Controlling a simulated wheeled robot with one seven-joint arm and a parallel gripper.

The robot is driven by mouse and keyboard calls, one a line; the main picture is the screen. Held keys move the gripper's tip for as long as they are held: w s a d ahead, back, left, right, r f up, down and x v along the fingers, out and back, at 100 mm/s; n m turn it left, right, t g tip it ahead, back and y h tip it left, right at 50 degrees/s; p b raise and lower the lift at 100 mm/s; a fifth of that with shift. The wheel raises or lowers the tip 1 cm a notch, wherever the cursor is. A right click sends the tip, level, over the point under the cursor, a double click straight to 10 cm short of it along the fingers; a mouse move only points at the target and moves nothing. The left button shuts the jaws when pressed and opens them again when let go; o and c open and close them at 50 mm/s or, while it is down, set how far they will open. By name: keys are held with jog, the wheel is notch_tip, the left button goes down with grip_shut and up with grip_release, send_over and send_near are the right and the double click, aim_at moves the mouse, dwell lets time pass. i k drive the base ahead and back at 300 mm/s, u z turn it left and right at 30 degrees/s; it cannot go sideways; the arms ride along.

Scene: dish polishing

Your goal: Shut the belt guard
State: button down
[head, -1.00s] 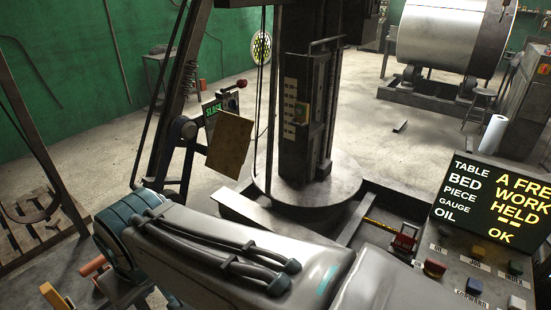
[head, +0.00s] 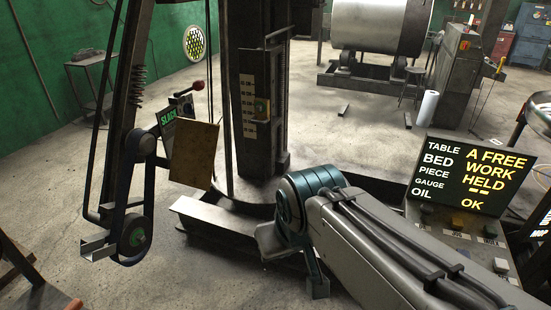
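The belt guard seems to be the tan flat panel (head: 195,152) on the belt machine at the left of the head view. It stands out at an angle beside the belt arm, its broad face towards me. The belt (head: 150,195) runs down to a lower pulley (head: 135,235) and is bare there. My arm reaches in from the lower right to a teal joint, to the right of the panel and apart from it. Below that joint is a grey end piece that may be part of my gripper (head: 318,287). Its fingers cannot be made out.
A green "SLACK" sign (head: 168,117) and a red-knobbed lever (head: 198,86) sit behind the panel. A dark column (head: 255,90) stands on a round base. A lit display (head: 470,178) and button console (head: 460,223) are at right.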

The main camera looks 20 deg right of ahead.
aim_at(195, 142)
jog(key=z, duration=0.6)
jog(key=i, duration=1)
